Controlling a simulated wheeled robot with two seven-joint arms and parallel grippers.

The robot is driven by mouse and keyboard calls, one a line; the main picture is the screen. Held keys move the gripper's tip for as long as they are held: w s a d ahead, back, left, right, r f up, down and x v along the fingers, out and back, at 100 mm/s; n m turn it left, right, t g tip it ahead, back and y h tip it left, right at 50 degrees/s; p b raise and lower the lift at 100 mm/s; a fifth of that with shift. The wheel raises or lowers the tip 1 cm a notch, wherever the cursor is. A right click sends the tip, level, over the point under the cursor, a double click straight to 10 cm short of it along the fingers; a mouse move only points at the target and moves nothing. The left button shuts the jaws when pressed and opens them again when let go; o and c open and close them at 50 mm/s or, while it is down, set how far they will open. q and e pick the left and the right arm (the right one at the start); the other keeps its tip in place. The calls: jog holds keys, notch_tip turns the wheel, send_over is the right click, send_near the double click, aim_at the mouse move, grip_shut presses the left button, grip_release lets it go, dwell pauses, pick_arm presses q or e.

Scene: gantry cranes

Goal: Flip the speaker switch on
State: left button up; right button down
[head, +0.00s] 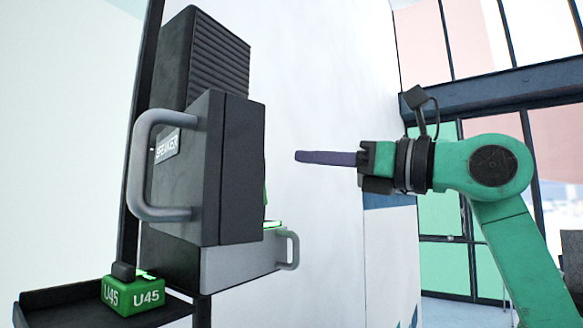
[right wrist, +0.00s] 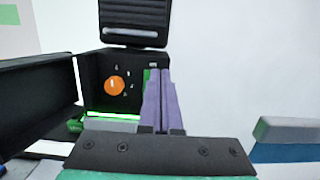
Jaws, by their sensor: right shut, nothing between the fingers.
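The dark speaker box (head: 190,90) hangs on the left, with a ribbed upper part. Its thick front door (head: 235,170) has a grey handle and a label reading "SPEAKER", and hides the inside from the head view. The right wrist view shows the door (right wrist: 38,95) swung open at left and an orange round knob (right wrist: 115,86) on the black inner panel, with small white marks around it. My right gripper (head: 298,156) has purple fingers pressed together, empty, to the right of the box. In the right wrist view the fingers (right wrist: 158,72) appear right of the knob, apart from it.
A grey drawer (head: 235,265) with a handle and green glow sits under the box. A green block marked U45 (head: 148,292) stands on a black shelf (head: 68,292) at lower left. A white wall is behind; free air lies between box and gripper.

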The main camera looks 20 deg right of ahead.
jog(key=r+b+v, duration=0.1)
jog(key=v, duration=0.6)
jog(key=shift+d+r, duration=0.25)
jog(key=shift+r, duration=0.25)
